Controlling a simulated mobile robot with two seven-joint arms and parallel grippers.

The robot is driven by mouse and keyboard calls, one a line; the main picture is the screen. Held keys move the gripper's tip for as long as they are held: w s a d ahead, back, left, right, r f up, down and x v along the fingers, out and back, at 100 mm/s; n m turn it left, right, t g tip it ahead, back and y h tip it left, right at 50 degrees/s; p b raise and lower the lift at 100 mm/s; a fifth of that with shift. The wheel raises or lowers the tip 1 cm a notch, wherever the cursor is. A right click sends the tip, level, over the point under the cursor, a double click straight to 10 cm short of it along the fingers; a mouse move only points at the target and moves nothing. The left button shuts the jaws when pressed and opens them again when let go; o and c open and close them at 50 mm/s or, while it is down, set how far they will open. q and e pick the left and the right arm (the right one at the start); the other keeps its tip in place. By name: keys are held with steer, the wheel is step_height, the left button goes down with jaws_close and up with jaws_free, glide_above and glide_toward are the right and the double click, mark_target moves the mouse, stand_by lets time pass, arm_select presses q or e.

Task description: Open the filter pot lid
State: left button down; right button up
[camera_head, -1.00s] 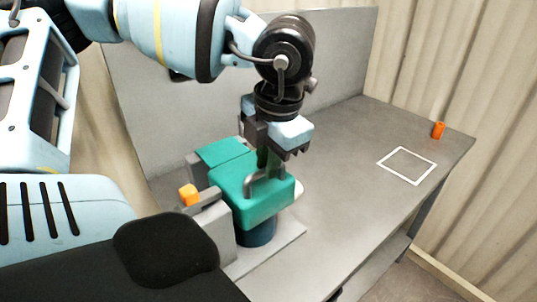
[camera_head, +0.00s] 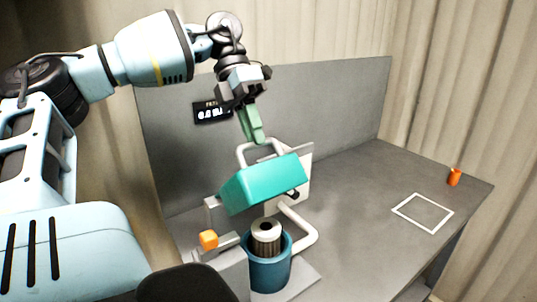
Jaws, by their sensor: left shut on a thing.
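The teal filter pot lid (camera_head: 264,185) is raised and tilted above the blue filter pot (camera_head: 270,274). The pot's mouth is uncovered, and a pale, ribbed filter cartridge (camera_head: 265,236) shows inside it. A grey loop handle (camera_head: 244,150) rises from the top of the lid. My left gripper (camera_head: 255,140) points down at the top of this handle and is shut on it; the exact contact is small in the picture. My right gripper is not in view.
An orange knob (camera_head: 208,240) stands on a grey bracket left of the pot. A dark display (camera_head: 212,112) is on the grey back panel. The bench's right side is mostly clear, with a white square outline (camera_head: 422,212) and an orange cylinder (camera_head: 454,177).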

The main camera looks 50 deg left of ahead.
arm_select(q)
steer(key=w+a+b, duration=0.1)
steer(key=a, duration=1.5)
steer(key=shift+b, duration=0.4)
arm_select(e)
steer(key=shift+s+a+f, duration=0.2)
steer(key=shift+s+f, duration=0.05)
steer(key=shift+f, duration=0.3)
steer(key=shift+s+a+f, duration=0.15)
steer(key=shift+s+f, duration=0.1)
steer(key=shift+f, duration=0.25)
arm_select(q)
steer(key=c, duration=1.6)
jaws_free()
steer(key=shift+w+a, duration=0.1)
steer(key=shift+a, duration=0.05)
steer(key=shift+c, duration=0.2)
steer(key=shift+o, duration=0.9)
steer(key=shift+w+a, duration=0.1)
steer(key=shift+a, duration=0.1)
steer(key=shift+d+r, duration=0.1)
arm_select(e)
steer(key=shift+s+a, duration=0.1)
